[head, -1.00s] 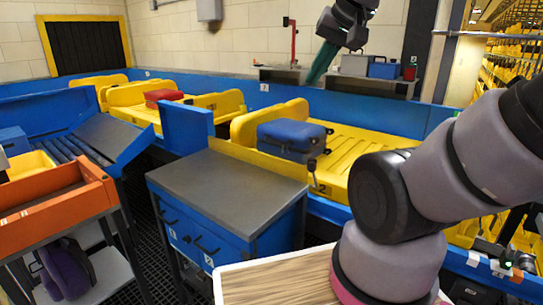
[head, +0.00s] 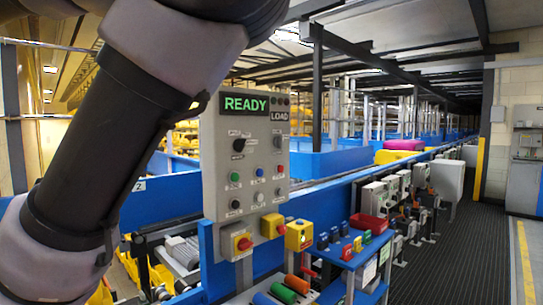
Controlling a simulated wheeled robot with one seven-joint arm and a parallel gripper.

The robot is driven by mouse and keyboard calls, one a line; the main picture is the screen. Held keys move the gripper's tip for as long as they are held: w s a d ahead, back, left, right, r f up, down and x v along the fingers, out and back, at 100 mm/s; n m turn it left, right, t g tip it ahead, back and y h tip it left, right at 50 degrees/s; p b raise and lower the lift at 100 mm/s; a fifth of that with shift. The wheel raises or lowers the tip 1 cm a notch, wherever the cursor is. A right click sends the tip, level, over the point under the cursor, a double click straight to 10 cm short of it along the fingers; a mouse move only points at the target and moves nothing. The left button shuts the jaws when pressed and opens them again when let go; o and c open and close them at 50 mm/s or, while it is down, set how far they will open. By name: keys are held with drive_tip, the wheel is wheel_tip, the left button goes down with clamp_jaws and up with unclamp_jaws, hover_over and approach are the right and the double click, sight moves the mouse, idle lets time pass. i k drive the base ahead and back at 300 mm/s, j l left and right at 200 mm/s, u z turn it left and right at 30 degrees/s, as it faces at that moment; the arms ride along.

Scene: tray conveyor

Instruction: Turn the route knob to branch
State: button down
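A grey control panel (head: 245,160) stands left of centre in the head view, with a green READY display (head: 245,104) and a LOAD sign (head: 280,117) at its top. A large black knob (head: 239,145) sits on its upper left. A second knob (head: 277,142) is at the upper right and another dark one (head: 236,204) at the lower left. The labels are too small to read, so I cannot tell which is the route knob or where it points. My arm fills the left foreground. My gripper is outside the view.
A blue shelf (head: 352,255) with small coloured blocks and a red tray (head: 369,223) stands to the right. Coloured cylinders (head: 284,293) lie low in front. The dark aisle floor (head: 455,250) is clear.

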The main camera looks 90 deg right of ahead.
sight(239, 144)
drive_tip(key=j+z, duration=0.1)
drive_tip(key=z, duration=2.8)
drive_tip(key=k+j+u, duration=0.1)
drive_tip(key=j+u, duration=0.25)
drive_tip(key=k+j+u, duration=0.1)
drive_tip(key=j+u, duration=0.15)
drive_tip(key=u, duration=0.15)
